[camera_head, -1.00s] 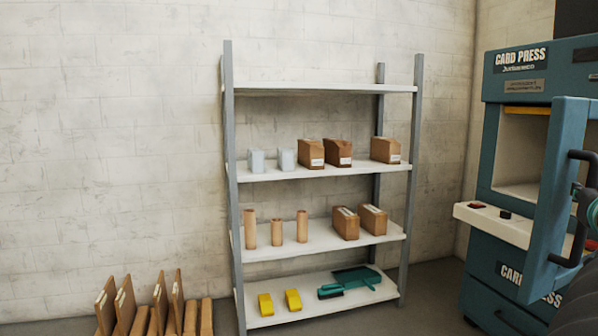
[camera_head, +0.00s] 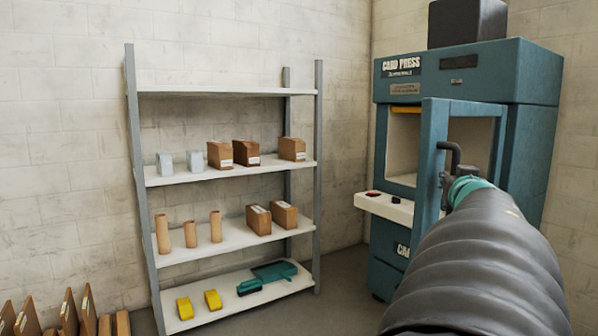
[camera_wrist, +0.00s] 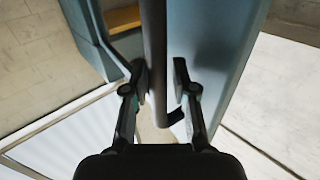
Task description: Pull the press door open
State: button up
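The card press (camera_head: 530,75) is a teal cabinet on the right of the head view. Its door (camera_head: 432,150) is a teal frame standing ajar, and part of the press opening shows to its left. The dark bar handle (camera_head: 450,150) is on the door's front. In the wrist view the handle (camera_wrist: 154,45) runs between the fingers of my gripper (camera_wrist: 161,82), beside the blue door panel (camera_wrist: 210,60). The fingers are apart; the bar lies close to the left finger, with a gap to the right one. Whether they touch is unclear. My arm hides the lower door.
A white ledge (camera_head: 385,208) with red and black buttons juts out below the opening. A grey shelf rack (camera_head: 225,172) with boxes stands left of the press. Boards (camera_head: 68,315) lean at the lower left. Bare floor lies between rack and press.

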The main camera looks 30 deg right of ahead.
jog(key=shift+o, duration=0.5)
jog(key=shift+s+d+r, duration=0.1)
jog(key=v, duration=0.7)
jog(key=shift+s, duration=0.15)
